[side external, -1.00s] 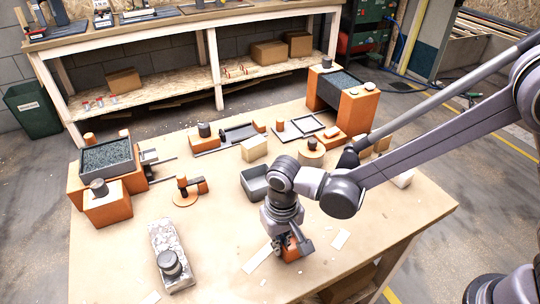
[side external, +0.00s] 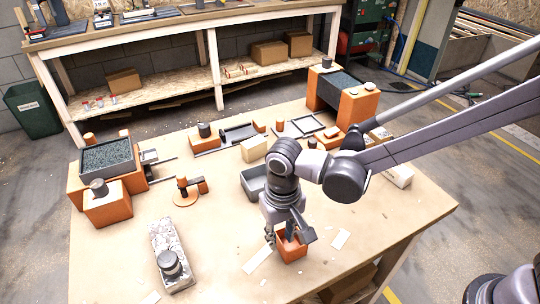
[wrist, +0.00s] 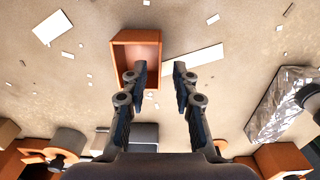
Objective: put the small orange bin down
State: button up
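The small orange bin (side external: 291,252) stands upright on the wooden table near its front edge. In the wrist view the small orange bin (wrist: 136,40) shows its open top and looks empty. My gripper (side external: 285,235) is just above and beside the bin in the side view. In the wrist view my gripper (wrist: 159,72) is open with a clear gap between its fingers. The left finger overlaps the bin's near right corner and the right finger is outside it. Whether a finger touches the bin cannot be told.
A grey open bin (side external: 254,182) stands behind my gripper. A wrapped silver block with a dark knob (side external: 170,262) lies to the left. White paper strips (side external: 257,259) lie beside the orange bin. Orange blocks with a dark tray (side external: 107,158) stand at the far left.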

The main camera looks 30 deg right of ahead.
notch_tip(320, 180, up, 8)
jog(key=s+d+r+t, duration=0.1)
jog(key=s+d+t, duration=0.1)
jog(key=d, duration=0.7)
jog(key=s+d+r+t, duration=0.1)
jog(key=d+r+t, duration=0.1)
jog(key=d, duration=0.7)
jog(key=s+d+r+t, duration=0.2)
jog(key=d+t, duration=0.1)
jog(key=d, duration=0.6)
jog(key=shift+s+d+r, duration=0.15)
jog(key=shift+s+d, duration=0.2)
